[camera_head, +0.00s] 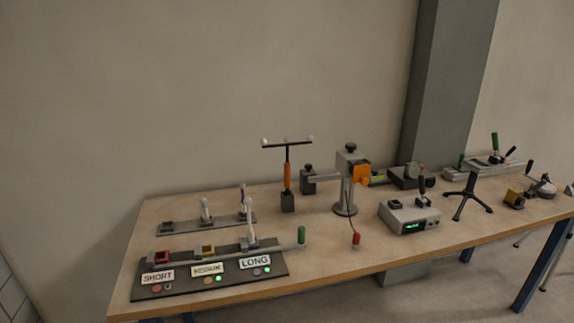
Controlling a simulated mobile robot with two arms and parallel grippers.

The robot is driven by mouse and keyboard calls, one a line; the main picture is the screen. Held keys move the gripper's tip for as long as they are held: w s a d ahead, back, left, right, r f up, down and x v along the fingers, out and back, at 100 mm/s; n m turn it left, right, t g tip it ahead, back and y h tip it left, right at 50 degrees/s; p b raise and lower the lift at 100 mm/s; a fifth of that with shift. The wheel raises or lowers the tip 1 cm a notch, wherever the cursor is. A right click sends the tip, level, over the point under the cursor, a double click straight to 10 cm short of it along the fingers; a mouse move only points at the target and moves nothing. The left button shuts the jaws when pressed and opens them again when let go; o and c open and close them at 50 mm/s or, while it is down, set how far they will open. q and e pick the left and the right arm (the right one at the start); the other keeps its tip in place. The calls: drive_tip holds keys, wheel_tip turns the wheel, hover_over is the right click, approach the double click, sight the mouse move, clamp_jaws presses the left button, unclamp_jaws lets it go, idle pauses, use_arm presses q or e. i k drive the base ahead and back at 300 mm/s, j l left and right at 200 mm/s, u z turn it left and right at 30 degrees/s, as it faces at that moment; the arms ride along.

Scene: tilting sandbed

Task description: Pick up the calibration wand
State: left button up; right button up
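The calibration wand (287,176) looks to be the T-shaped tool standing upright left of the table's middle. It has an orange handle, a black stem and a black crossbar with small pale balls along it. Its lower end is in a dark block-shaped holder (288,202) on the wooden table (320,260). Neither of my grippers shows in the head view, so nothing is seen touching the wand.
Left of the wand is a dark board (190,288) labelled SHORT, MEDIUM and LONG, with a green-ended rod (301,235). Right of it are a grey stand (345,195), a box with a green display (408,217) and a black tripod (468,195). The front middle table is mostly clear.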

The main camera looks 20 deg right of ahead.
sight(263, 142)
drive_tip(key=i+z, duration=0.15)
drive_tip(key=i, duration=0.35)
drive_tip(key=i+j+z, duration=0.15)
drive_tip(key=i, duration=0.35)
